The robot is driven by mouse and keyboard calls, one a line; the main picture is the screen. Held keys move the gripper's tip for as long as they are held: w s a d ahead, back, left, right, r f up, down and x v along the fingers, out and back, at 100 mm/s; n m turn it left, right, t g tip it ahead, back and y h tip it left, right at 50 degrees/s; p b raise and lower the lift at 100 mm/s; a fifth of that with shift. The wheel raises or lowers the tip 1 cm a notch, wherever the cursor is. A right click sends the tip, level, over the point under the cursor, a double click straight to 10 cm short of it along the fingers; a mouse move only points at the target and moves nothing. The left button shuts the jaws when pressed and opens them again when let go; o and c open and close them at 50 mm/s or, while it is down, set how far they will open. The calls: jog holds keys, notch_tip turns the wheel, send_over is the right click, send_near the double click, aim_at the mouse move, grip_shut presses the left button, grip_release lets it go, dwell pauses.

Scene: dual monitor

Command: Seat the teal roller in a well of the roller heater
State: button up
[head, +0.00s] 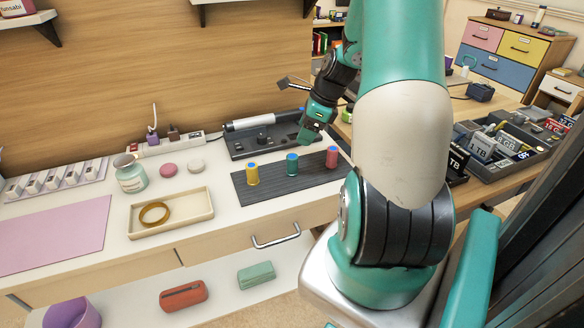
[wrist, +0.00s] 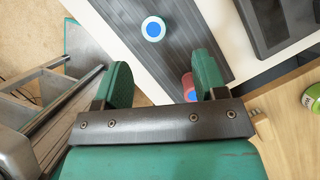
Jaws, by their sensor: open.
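The teal roller (head: 292,163) stands upright in the middle of a dark ribbed mat (head: 262,197), between a yellow roller (head: 252,174) and a pink roller (head: 332,157). In the wrist view, a roller (wrist: 153,29) with a blue centre on its top, apparently the teal one, stands beyond my fingers. The dark grey unit behind the mat, apparently the roller heater (head: 243,146), also shows in the wrist view (wrist: 275,22); its wells are hard to make out. My gripper (wrist: 162,66) is open and empty, above the mat's right part. The pink roller (wrist: 188,82) is partly hidden by its right finger.
A cream tray (head: 203,216) with an amber ring, a jar (head: 131,178) and two small round pieces stand left of the mat. A white power strip (head: 170,144) lies along the wall. The counter's front edge has a drawer handle (head: 276,240). A crowded organizer (head: 505,140) stands at right.

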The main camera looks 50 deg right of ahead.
aim_at(294, 156)
jog(key=x, duration=0.6)
jog(key=shift+s+a+b+x, duration=0.15)
jog(key=shift+s+x, duration=0.05)
jog(key=shift+x, duration=1.1)
jog(key=shift+s+a+b+x, duration=0.15)
jog(key=shift+x, duration=1.2)
jog(key=shift+c, duration=0.4)
jog(key=c, duration=0.9)
